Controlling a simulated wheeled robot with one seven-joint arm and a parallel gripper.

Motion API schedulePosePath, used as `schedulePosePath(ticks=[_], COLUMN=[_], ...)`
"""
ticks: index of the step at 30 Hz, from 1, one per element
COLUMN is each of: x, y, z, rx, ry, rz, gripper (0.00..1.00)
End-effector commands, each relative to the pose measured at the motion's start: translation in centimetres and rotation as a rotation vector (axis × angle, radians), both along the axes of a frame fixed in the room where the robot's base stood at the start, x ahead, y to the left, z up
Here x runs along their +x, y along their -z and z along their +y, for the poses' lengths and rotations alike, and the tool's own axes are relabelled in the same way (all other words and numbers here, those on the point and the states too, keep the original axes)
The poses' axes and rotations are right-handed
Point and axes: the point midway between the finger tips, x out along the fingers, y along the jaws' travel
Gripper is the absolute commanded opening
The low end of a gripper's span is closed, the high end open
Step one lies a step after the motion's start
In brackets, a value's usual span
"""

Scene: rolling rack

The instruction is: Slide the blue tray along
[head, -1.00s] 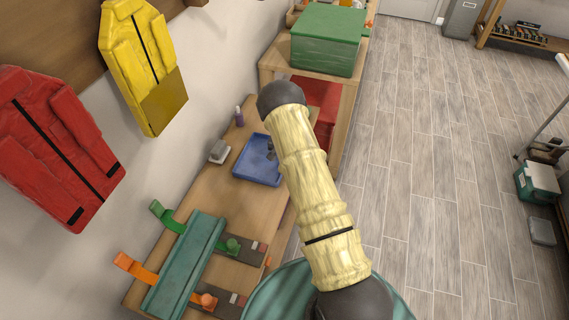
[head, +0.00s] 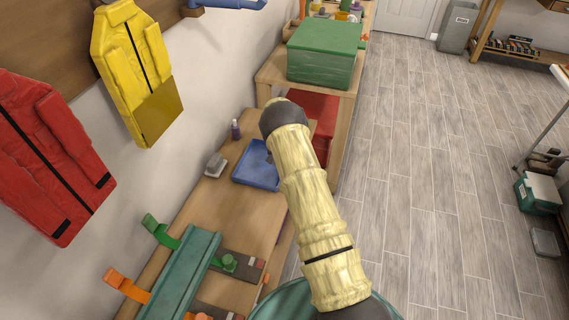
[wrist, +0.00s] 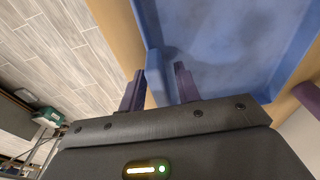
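The blue tray (head: 252,176) lies on the wooden bench, left of my arm in the head view. Part of its right side is hidden behind my arm and gripper. In the wrist view the blue tray (wrist: 235,50) fills the upper right and looks empty where it shows. My gripper (wrist: 160,80) has one dark purple finger on each side of the tray's wall.
A grey block (head: 214,165) and a purple bottle (head: 236,129) stand near the tray by the wall. A green crate (head: 326,52) tops the higher unit beyond. A teal rail with clamps (head: 182,275) is at the near end. Bare bench (head: 235,205) lies between.

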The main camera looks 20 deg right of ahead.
Motion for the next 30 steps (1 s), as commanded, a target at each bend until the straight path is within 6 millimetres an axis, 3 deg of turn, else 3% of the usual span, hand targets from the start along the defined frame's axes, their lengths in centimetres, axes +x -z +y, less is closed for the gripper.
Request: schedulePosePath(ticks=[14,20,30], x=[0.0,-0.3,-1.0], y=[-0.8,-3.8,-10.5], z=[0.1,0.3,0.8], rx=[0.0,0.0,0.0], ry=[0.0,0.0,0.0], rz=[-0.001,-0.003,-0.004], gripper=[0.39,0.39,0.39])
